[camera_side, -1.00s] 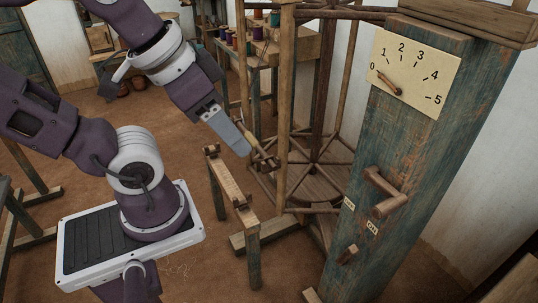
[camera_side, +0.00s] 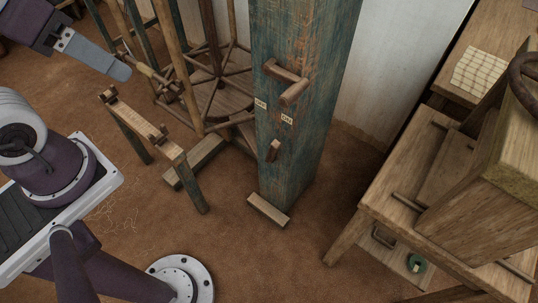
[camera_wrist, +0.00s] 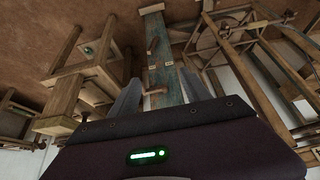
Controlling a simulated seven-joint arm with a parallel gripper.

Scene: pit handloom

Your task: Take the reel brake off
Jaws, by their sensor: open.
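My gripper (camera_side: 122,72) is at the upper left of the side view, left of the blue-green wooden post (camera_side: 305,125) and well apart from it. In the wrist view its two grey fingers stand apart with nothing between them (camera_wrist: 158,85). A small wooden lever (camera_side: 272,151), which looks like the reel brake, sits low on the post, tilted. The lever also shows in the wrist view (camera_wrist: 152,47), where the post hangs upside down. A larger crank-shaped wooden handle (camera_side: 288,85) is higher on the post.
The wooden reel (camera_side: 217,82) stands behind and left of the post. A low wooden stand (camera_side: 145,122) is between my arm and the post. A table (camera_side: 400,195) with a large wooden block is at the right. The floor before the post is clear.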

